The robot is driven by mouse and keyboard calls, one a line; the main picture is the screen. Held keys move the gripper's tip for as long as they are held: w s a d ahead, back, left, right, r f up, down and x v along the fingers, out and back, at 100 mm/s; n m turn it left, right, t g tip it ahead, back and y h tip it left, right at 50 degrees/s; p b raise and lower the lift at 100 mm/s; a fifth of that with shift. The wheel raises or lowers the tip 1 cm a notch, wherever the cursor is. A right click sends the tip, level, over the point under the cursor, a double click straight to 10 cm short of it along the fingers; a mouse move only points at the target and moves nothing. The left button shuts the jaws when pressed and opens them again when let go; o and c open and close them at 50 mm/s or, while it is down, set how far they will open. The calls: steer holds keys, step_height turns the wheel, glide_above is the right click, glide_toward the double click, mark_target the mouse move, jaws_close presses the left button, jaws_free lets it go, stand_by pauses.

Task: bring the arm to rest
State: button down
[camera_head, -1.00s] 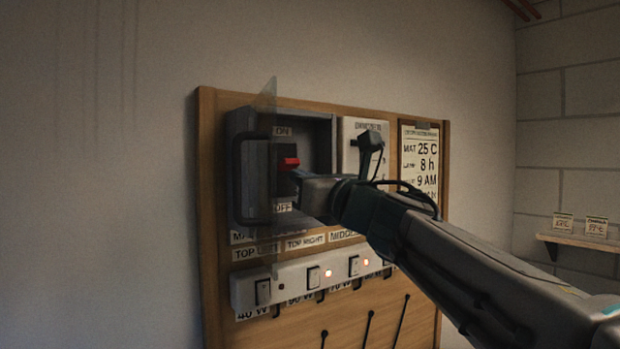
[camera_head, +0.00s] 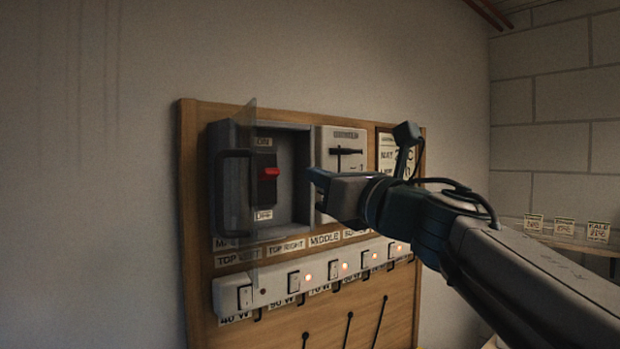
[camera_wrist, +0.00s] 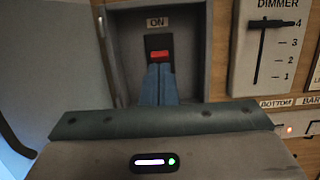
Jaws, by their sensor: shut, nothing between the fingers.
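My gripper (camera_head: 316,183) is shut and empty, in front of the board just right of the open switch box (camera_head: 305,180) in the head view. In the wrist view its closed fingers (camera_wrist: 158,85) point at the box and cover the lower part of the switch. The main switch has a red lever (camera_head: 271,172) between the ON and OFF labels; it also shows in the wrist view (camera_wrist: 159,55), just below ON. The fingers look apart from the switch in the head view. My arm reaches in from the lower right.
The box's clear door (camera_head: 250,215) stands open, sticking out from the board. A dimmer (camera_head: 345,155) is right of the box. A strip of rocker switches (camera_head: 265,290) with several lit red lamps runs below. A shelf with cards (camera_head: 565,228) is at right.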

steer(key=shift+a, duration=0.1)
steer(key=d+f+m+g+h, duration=0.1)
steer(key=d+f+m+h, duration=0.6)
steer(key=f+m, duration=0.55)
steer(key=d+f+m+g+h, duration=0.1)
steer(key=d+f+m+h, duration=0.75)
steer(key=m, duration=0.75)
steer(key=s+a+f+m+g+y, duration=0.1)
steer(key=s+a+f+m+g, duration=0.1)
steer(key=s+f+m+g, duration=0.3)
steer(key=s+a+f+m+g+y, duration=0.2)
steer(key=s+f+m+g, duration=0.3)
steer(key=s+f+m, duration=0.5)
step_height(320, 180, down, 8)
steer(key=s, duration=0.2)
steer(key=shift+s+a+f+g, duration=0.15)
steer(key=shift+s+f+g, duration=0.05)
steer(key=shift+s+g, duration=0.15)
